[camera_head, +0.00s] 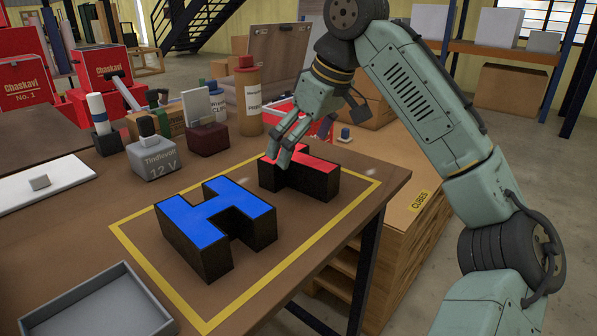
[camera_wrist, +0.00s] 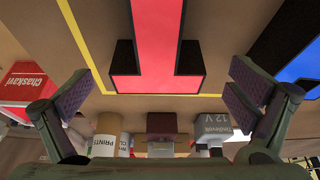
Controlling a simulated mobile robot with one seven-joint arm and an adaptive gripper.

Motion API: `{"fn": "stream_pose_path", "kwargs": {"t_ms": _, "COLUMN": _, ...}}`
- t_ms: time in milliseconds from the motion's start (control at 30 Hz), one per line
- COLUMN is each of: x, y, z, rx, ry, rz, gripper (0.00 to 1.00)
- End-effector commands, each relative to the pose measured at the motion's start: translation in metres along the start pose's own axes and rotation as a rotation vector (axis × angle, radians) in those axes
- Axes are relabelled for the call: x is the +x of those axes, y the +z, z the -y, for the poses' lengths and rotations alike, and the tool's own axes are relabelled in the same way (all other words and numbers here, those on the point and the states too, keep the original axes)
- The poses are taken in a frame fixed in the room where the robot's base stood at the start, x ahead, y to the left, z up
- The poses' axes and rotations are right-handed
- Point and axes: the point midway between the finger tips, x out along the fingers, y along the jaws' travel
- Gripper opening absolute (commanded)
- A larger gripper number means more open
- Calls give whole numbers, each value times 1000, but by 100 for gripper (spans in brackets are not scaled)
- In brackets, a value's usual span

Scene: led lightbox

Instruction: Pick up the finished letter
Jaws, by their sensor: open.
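A blue-topped letter H (camera_head: 215,215) with dark sides lies inside the yellow taped outline (camera_head: 190,312) on the brown table. A red-topped letter (camera_head: 318,163) with dark sides, T-shaped in the wrist view (camera_wrist: 156,45), lies behind and right of it. My gripper (camera_head: 283,152) is just above the red letter's left part and hides some of it in the head view. In the wrist view my gripper's fingers (camera_wrist: 162,82) are wide apart, with the red letter between and beyond them; nothing is held. The blue letter (camera_wrist: 300,62) shows only at the right edge there.
A grey tray (camera_head: 98,305) is at front left. A wooden box (camera_head: 410,210) marked CUBES stands beyond the table's right edge.

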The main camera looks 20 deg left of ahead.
Motion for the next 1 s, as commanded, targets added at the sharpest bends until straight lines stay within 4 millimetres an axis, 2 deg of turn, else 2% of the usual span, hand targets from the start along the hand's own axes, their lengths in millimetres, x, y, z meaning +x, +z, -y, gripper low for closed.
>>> {"fn": "stream_pose_path", "kwargs": {"t_ms": 267, "x": 35, "y": 10, "z": -2, "rx": 2, "ry": 1, "rz": 2, "gripper": 100}}
{"fn": "stream_pose_path", "kwargs": {"t_ms": 400, "x": 51, "y": 9, "z": -2, "rx": 0, "ry": 1, "rz": 1, "gripper": 100}}
{"fn": "stream_pose_path", "kwargs": {"t_ms": 700, "x": 55, "y": 8, "z": -2, "rx": 1, "ry": 0, "rz": -2, "gripper": 99}}
{"fn": "stream_pose_path", "kwargs": {"t_ms": 1000, "x": 55, "y": 8, "z": -2, "rx": 1, "ry": 1, "rz": -1, "gripper": 79}}
